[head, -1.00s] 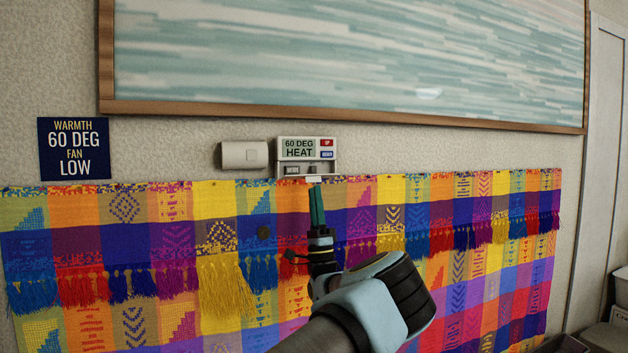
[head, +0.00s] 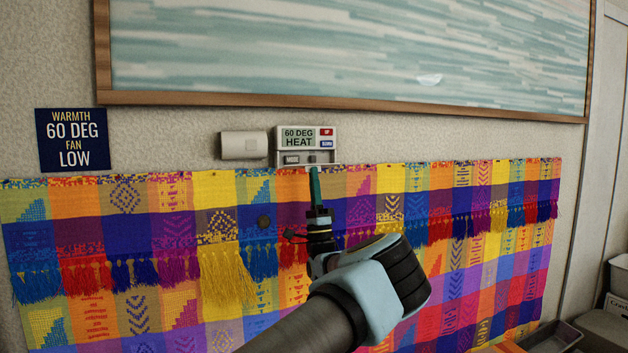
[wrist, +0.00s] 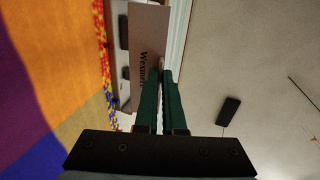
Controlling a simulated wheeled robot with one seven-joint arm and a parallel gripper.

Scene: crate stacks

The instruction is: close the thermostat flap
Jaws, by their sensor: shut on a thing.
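The white thermostat (head: 296,137) is on the wall under the framed picture, its screen reading 60 DEG HEAT, with red and blue buttons at its right. Its flap is at the lower edge, seen nearly edge-on and partly hidden by my fingers. In the wrist view the flap (wrist: 149,42) is a pale panel with dark lettering, standing out from the thermostat, so it is open. My gripper (head: 315,170) comes from below; in the wrist view its green fingers (wrist: 161,75) are shut on the flap's edge. The exact contact is hard to see.
A white box (head: 243,145) is on the wall left of the thermostat. A dark sign (head: 73,140) reads WARMTH 60 DEG, FAN LOW. A colourful woven cloth (head: 125,215) hangs just below. The framed picture (head: 340,50) is close above.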

